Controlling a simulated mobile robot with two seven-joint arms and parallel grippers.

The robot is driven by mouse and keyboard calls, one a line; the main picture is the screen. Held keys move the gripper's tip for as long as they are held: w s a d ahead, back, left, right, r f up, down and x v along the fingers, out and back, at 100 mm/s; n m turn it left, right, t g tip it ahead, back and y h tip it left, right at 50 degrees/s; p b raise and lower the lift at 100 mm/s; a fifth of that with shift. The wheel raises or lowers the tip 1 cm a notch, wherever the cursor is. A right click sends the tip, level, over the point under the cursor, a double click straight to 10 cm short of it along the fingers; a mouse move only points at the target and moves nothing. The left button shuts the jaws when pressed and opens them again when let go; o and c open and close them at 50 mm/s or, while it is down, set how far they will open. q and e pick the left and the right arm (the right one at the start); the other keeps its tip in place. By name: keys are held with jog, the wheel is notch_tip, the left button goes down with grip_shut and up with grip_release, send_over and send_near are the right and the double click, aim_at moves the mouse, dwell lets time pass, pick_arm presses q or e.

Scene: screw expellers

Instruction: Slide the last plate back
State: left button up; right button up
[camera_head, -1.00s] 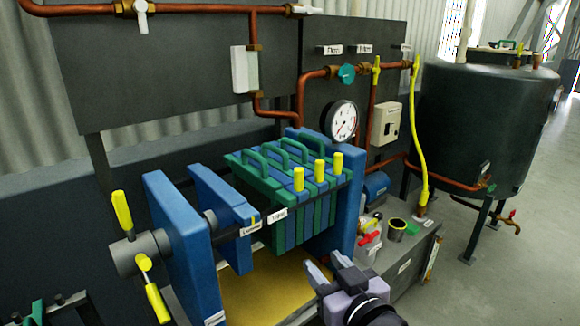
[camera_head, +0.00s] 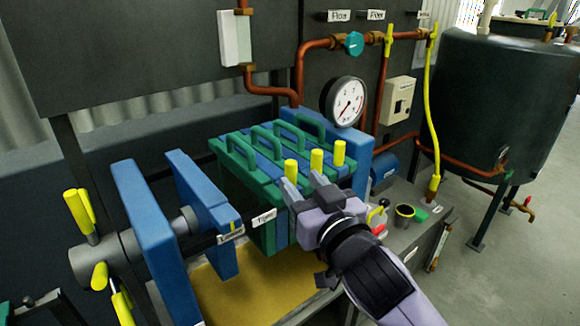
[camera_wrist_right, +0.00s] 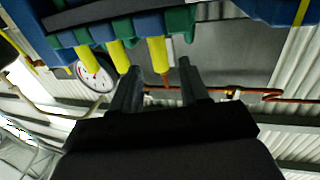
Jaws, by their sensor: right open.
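A pack of upright green and blue filter plates (camera_head: 262,165) stands in the blue press frame, with green loop handles on top and yellow pegs along the near side. The green end plate (camera_head: 262,215) is the leftmost of the pack. My right gripper (camera_head: 302,181) is open at the near side of the pack, by the leftmost yellow peg (camera_head: 290,169). In the right wrist view, the end peg (camera_wrist_right: 157,62) appears between the open fingertips (camera_wrist_right: 158,68). I cannot tell whether a finger touches it. My left gripper is out of view.
A yellow tray (camera_head: 235,295) lies below. A gauge (camera_head: 346,101) stands behind.

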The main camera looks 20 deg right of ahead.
aim_at(293, 174)
jog(key=shift+w+a, duration=0.15)
jog(key=shift+w, duration=1.25)
jog(key=shift+w+a, duration=0.1)
jog(key=shift+w, duration=1.25)
